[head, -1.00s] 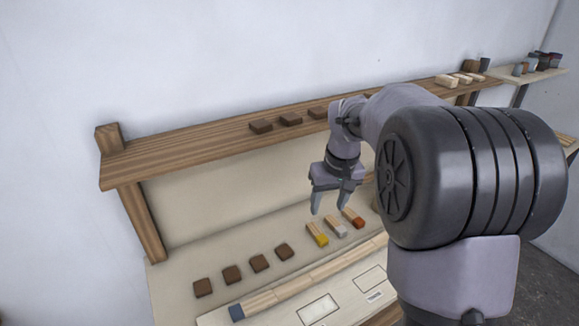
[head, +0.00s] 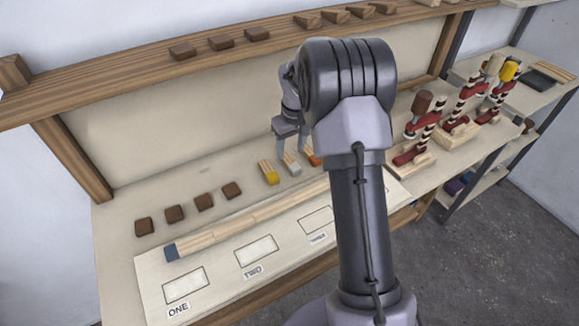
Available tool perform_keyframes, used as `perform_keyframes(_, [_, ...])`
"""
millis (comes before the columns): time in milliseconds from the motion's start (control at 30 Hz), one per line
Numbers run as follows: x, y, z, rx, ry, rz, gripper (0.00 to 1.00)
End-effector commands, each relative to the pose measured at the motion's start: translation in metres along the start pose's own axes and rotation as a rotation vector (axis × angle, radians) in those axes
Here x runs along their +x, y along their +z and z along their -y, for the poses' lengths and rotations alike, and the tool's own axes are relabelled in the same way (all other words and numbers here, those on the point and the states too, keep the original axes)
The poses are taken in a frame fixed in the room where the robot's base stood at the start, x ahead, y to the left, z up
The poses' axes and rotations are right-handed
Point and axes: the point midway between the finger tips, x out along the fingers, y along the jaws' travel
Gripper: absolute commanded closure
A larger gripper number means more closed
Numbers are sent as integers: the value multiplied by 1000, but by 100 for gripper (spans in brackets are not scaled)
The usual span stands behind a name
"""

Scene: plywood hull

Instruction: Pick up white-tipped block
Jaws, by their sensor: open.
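The white-tipped block (head: 291,164) lies on the workbench, a pale wood block with a light grey-white end toward me. A yellow-tipped block (head: 269,173) lies to its left and an orange-red-tipped block (head: 312,157) to its right. My gripper (head: 292,151) is open and points down, its fingers around or just above the far part of the white-tipped block. I cannot tell whether they touch it. My own arm hides part of the bench to the right.
Several dark brown blocks (head: 204,202) lie in a row at left. A shelf (head: 120,79) runs above. Red-and-white striped stands (head: 463,112) are at right.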

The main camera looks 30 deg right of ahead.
Motion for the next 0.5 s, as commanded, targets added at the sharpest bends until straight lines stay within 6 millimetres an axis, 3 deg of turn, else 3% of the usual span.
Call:
perform_keyframes(200, [46, 4, 2, -2, 0, 2, 47])
perform_keyframes(400, [45, 2, 2, -1, 0, 0, 47])
perform_keyframes(433, [45, 2, 2, -1, 0, 0, 49])
perform_keyframes(500, [45, 2, 2, -1, 0, 0, 63])
